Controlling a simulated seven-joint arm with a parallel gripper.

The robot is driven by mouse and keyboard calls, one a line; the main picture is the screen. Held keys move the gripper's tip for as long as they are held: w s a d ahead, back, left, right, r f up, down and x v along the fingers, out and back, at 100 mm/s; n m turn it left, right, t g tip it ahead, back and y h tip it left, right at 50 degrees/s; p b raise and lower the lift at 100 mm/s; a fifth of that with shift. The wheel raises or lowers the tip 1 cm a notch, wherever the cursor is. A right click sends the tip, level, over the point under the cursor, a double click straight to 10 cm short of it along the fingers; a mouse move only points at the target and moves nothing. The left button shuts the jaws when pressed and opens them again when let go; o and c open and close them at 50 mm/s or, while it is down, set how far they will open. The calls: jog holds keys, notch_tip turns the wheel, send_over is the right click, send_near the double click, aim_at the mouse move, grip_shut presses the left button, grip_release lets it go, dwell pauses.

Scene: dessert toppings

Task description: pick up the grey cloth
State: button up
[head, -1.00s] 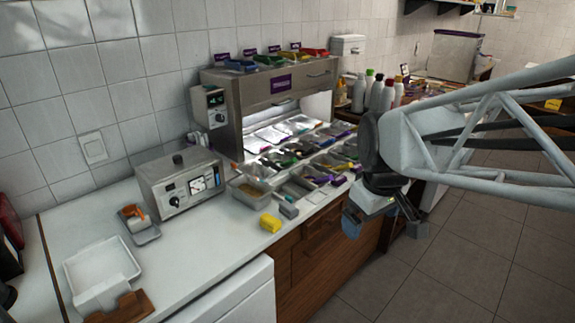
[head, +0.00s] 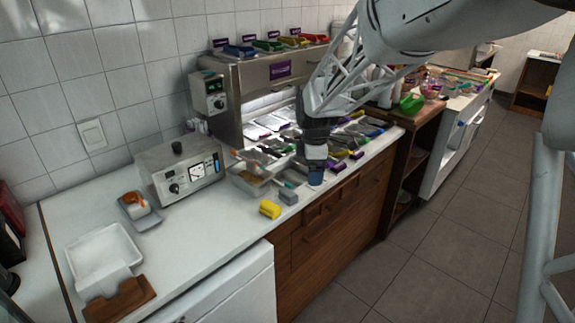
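A small grey folded piece, which looks like the grey cloth (head: 288,197), lies on the white counter near its front edge, just right of a yellow block (head: 269,208). My gripper (head: 316,178) points down over the front of the counter, a little right of and above the grey cloth in the picture. It looks apart from the cloth. The blue-grey fingers are small here, and I cannot tell whether they are open or shut.
Topping pans (head: 250,178) stand behind the cloth, with utensils in the ones further right. A grey appliance with a dial (head: 180,172) stands to the left. A white tray (head: 104,250) is at the front left. The counter left of the yellow block is clear.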

aim_at(288, 191)
jog(key=w+a+f+n, duration=0.2)
jog(key=w+f, duration=0.1)
jog(key=w+a+f+n, duration=0.2)
jog(key=w+f, duration=0.2)
jog(key=w+a+f+n, duration=0.3)
jog(key=w+f, duration=0.1)
jog(key=shift+w+g, duration=0.15)
jog(key=shift+g, duration=0.25)
jog(key=shift+f, duration=0.2)
jog(key=shift+f, duration=1.15)
jog(key=shift+f, duration=0.15)
jog(key=shift+w+d+f, duration=0.1)
jog(key=shift+f, duration=1.15)
jog(key=shift+w+d+f, duration=0.1)
jog(key=shift+f, duration=1.1)
jog(key=c, duration=1)
jog(key=shift+r, duration=0.15)
